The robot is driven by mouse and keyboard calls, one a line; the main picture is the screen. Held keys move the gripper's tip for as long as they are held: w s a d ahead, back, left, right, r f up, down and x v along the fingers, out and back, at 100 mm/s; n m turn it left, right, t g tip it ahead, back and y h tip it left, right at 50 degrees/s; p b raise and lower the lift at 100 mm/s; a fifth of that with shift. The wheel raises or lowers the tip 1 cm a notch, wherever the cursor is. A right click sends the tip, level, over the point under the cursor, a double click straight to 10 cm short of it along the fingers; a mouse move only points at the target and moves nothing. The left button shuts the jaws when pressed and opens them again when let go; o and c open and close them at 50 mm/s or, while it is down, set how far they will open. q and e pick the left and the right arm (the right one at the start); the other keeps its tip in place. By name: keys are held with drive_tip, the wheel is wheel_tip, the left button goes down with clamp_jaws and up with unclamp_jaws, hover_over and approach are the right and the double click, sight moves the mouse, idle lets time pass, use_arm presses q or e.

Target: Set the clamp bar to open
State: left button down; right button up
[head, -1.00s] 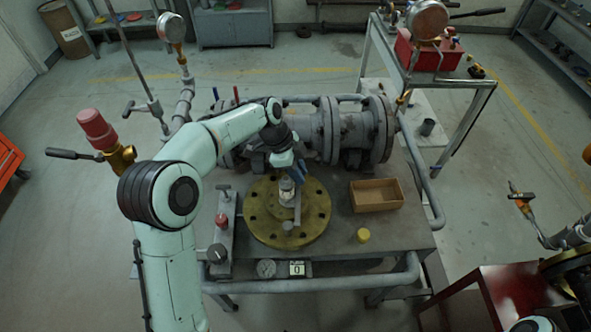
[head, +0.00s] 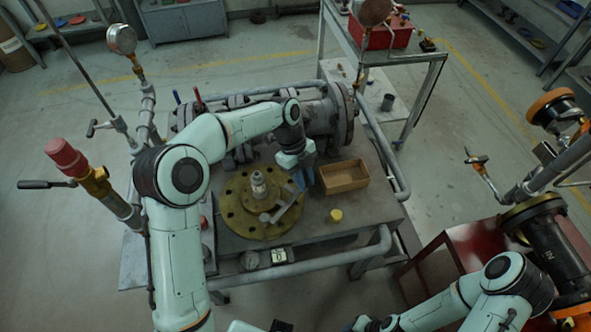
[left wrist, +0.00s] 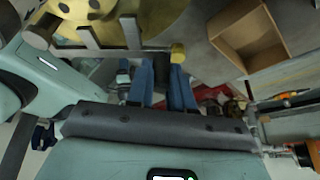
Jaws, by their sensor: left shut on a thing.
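The clamp bar (head: 287,208) is a short grey bar lying across the brass-yellow flange disc (head: 238,222). It slants from a round grey knob near the disc's front edge up to the right. My left gripper (head: 301,182), with blue fingers, reaches down at the disc's right edge and is shut on the bar's upper-right end. A grey bottle-like fitting (head: 258,185) stands on the disc.
An open cardboard box (head: 343,177) sits right beside the left gripper. A yellow cap (head: 336,215) lies in front of it. Large grey pipework (head: 325,120) stands behind the disc. A red-capped valve (head: 66,157) rises at the left.

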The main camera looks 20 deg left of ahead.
use_arm(q)
drive_tip(key=shift+s+d+m, duration=0.4)
drive_tip(key=shift+d+m, duration=0.3)
drive_tip(key=shift+d, duration=0.05)
use_arm(e)
drive_tip(key=shift+w+r, duration=0.2)
drive_tip(key=shift+r, duration=0.1)
use_arm(q)
drive_tip(key=shift+g, duration=0.3)
drive_tip(key=c, duration=1)
unclamp_jaws()
drive_tip(key=p+v, duration=0.1)
drive_tip(key=v, duration=0.5)
drive_tip(key=p+v, duration=0.2)
drive_tip(key=v, duration=0.5)
drive_tip(key=shift+d+r, duration=0.15)
drive_tip(key=shift+r, duration=0.2)
use_arm(e)
drive_tip(key=w+r, duration=0.3)
drive_tip(key=shift+w+r, duration=0.2)
drive_tip(key=shift+r, duration=0.1)
use_arm(q)
drive_tip(key=shift+s, duration=0.1)
